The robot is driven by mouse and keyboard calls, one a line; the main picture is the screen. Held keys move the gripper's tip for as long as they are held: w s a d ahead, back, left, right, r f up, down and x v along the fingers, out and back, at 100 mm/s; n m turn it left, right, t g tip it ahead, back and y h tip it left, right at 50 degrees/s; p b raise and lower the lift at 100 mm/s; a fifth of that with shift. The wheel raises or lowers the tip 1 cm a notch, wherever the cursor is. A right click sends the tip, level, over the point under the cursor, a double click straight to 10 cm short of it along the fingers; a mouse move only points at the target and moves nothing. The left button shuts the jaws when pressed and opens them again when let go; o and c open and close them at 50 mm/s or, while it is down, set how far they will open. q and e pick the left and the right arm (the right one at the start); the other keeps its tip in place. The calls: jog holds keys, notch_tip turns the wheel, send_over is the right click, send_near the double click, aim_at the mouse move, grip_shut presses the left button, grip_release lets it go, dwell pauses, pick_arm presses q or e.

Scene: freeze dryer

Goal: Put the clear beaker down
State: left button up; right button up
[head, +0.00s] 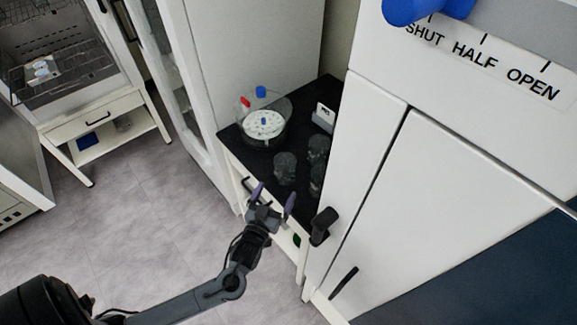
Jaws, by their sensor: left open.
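Three clear beakers stand on the black benchtop (262,158): one nearer the front (285,168), one behind it to the right (318,148), and one at the right (317,180), partly hidden by the white cabinet. I cannot tell which one the task means. My left gripper (273,198) is open, its purple-tipped fingers apart with nothing seen between them. It is at the bench's front edge, short of the front beaker in the picture. My right gripper is not in view.
A clear round vessel with a white disc (264,124) and red and blue caps stands at the back of the bench. A small grey-white device (323,117) is beside it. The white cabinet (400,190) with a black handle (322,225) bounds the right. Open floor lies left.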

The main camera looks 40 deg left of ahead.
aim_at(281, 174)
pick_arm(q)
jog(key=a, duration=0.1)
jog(key=w+a, duration=0.2)
jog(key=shift+a+r, duration=0.15)
jog(key=shift+r, duration=0.1)
jog(key=shift+w+b, duration=0.4)
jog(key=shift+w, duration=1)
jog(key=shift+w+a, duration=0.15)
jog(key=shift+w, duration=0.05)
jog(key=x, duration=0.2)
jog(key=b+x, duration=0.1)
jog(key=x, duration=0.1)
jog(key=shift+w+d, duration=0.15)
jog(key=shift+d, duration=0.25)
jog(key=shift+w+a, duration=0.15)
jog(key=shift+w, duration=0.1)
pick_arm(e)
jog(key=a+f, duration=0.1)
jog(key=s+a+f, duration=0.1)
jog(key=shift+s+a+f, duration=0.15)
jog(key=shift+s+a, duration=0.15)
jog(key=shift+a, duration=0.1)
